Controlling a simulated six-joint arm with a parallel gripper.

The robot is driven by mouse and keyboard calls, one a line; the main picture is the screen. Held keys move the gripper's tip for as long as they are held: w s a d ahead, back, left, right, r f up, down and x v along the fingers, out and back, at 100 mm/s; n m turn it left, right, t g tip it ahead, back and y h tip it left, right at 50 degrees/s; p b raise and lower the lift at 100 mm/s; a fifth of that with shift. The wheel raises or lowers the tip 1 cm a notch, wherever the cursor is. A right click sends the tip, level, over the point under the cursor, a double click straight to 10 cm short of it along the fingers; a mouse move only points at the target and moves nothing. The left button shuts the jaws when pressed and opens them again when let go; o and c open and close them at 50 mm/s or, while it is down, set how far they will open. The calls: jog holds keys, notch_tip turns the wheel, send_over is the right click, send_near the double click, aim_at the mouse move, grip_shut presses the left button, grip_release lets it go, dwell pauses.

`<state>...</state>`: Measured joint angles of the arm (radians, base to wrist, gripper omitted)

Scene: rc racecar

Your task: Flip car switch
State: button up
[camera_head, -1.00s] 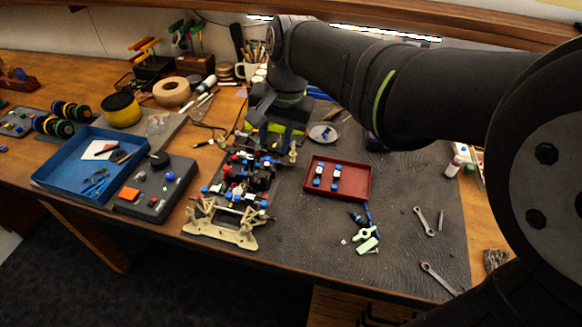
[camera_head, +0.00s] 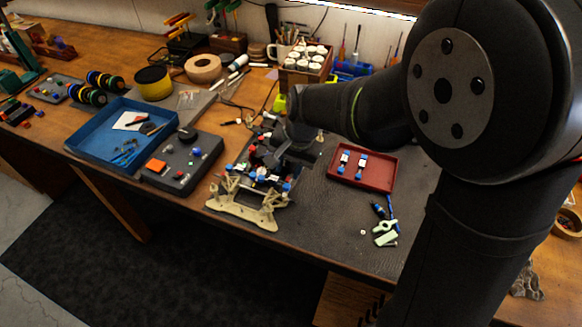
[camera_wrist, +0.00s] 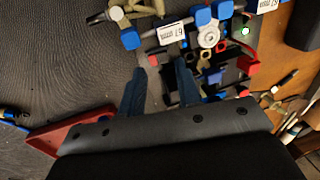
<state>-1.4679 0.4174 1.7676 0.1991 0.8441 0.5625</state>
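The RC car chassis (camera_head: 243,207) stands on the dark mat, its cream suspension end facing the table's front edge. It carries red, blue and white parts. In the wrist view the car (camera_wrist: 208,38) fills the upper middle, with blue blocks, white labels and a small green-lit spot (camera_wrist: 245,31). My gripper (camera_head: 272,158) is low over the car's rear half and hides part of it. In the wrist view my gripper (camera_wrist: 160,68) has its two fingers apart, with nothing clearly held between them. I cannot make out which part is the switch.
A red tray (camera_head: 378,178) with two blue-and-white parts lies right of the car. A rack of white jars (camera_head: 310,58) stands behind. Small loose parts (camera_head: 385,232) lie front right.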

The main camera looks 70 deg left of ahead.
jog(key=shift+s+a+f, duration=0.1)
jog(key=shift+f, duration=0.6)
grip_shut()
jog(key=shift+s+a+t+h, duration=0.3)
jog(key=shift+s+t+h, duration=0.1)
jog(key=shift+t+h, duration=0.55)
jog(key=shift+a+t+h, duration=0.15)
jog(key=shift+t+h, duration=0.5)
grip_release()
